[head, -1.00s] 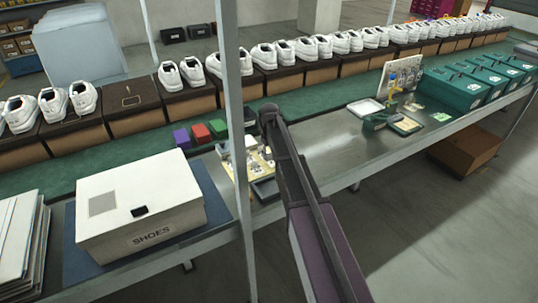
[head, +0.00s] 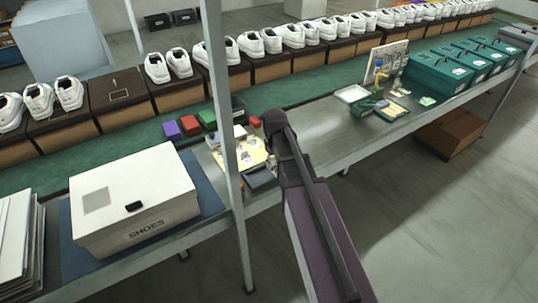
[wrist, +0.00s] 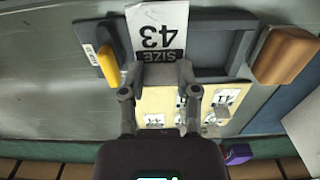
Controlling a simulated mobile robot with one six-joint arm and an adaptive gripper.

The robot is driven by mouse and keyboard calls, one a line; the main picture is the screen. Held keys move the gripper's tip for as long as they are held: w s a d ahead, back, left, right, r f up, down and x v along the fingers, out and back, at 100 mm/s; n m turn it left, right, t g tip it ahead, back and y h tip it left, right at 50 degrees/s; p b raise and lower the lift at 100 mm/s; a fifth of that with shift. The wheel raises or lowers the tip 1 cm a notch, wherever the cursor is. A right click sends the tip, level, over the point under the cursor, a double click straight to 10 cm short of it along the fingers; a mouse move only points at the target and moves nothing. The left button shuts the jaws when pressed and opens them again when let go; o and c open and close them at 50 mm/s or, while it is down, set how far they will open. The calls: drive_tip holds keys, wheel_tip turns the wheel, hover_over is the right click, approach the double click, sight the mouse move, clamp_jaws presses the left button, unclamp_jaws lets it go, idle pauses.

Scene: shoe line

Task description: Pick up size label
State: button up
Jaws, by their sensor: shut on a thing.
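The size label (wrist: 160,28) is a white card with a black "SIZE" band and a large "43", upside down in the wrist view. My gripper (wrist: 163,76) is shut on the band end of this label, and the rest sticks out past the fingertips. A yellow sheet (wrist: 155,107) with several more size labels lies on the bench below the gripper. The sheet also shows in the head view (head: 252,153), beside the metal post. In the head view my arm hides the gripper and the held label.
A dark grey tray (wrist: 205,45), a yellow-handled tool (wrist: 107,62) and a brown block (wrist: 285,55) lie near the gripper. A metal post (head: 222,110) stands in front of the bench. A white SHOES box (head: 130,205) is at left; bench right of my arm is partly clear.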

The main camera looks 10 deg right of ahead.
drive_tip(key=shift+s+d, duration=0.1)
drive_tip(key=shift+s, duration=0.4)
drive_tip(key=shift+o, duration=0.8)
drive_tip(key=c, duration=0.5)
drive_tip(key=shift+o, duration=0.2)
drive_tip(key=shift+d, duration=0.15)
